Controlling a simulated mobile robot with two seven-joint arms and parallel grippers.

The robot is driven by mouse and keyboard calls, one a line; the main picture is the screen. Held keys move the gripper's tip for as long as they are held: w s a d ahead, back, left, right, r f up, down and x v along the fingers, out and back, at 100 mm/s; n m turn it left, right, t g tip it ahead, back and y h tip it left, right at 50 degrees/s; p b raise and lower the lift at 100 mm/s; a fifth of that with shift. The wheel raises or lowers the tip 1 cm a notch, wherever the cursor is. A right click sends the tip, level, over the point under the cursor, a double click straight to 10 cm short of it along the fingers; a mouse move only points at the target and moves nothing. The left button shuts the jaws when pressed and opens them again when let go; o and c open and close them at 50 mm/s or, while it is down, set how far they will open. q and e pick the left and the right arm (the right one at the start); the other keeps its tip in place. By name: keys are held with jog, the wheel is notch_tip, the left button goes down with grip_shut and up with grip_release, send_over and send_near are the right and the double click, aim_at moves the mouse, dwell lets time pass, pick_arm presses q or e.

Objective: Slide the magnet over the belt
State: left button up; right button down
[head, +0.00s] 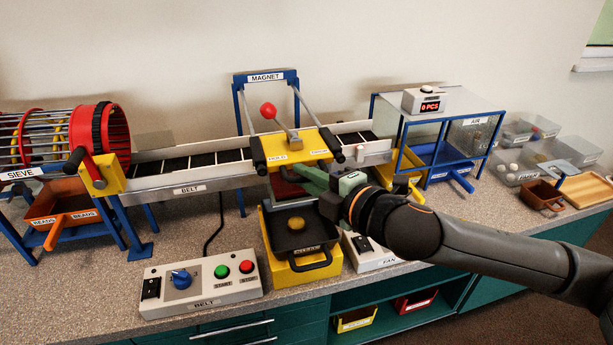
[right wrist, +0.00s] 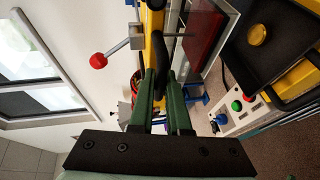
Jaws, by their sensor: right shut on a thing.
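The magnet is a yellow carriage (head: 296,147) under the blue frame labelled MAGNET, with a black grip at each side and a red-knobbed lever (head: 268,110). It sits over the belt (head: 200,161), near the belt's front rail. My right gripper (head: 308,180) reaches in from the right, in front of the carriage. In the right wrist view its green fingers (right wrist: 160,85) are shut on a black handle (right wrist: 159,58) beside the yellow carriage (right wrist: 157,20). The head view hides most of this hold. My left gripper is not in view.
A black tray (head: 273,242) with a yellow lump stands in front of the belt. The belt control box (head: 203,281) is front left, the fan box (head: 361,256) right of the tray. A red sieve drum (head: 117,136) is left; the AIR box (head: 428,133) is right.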

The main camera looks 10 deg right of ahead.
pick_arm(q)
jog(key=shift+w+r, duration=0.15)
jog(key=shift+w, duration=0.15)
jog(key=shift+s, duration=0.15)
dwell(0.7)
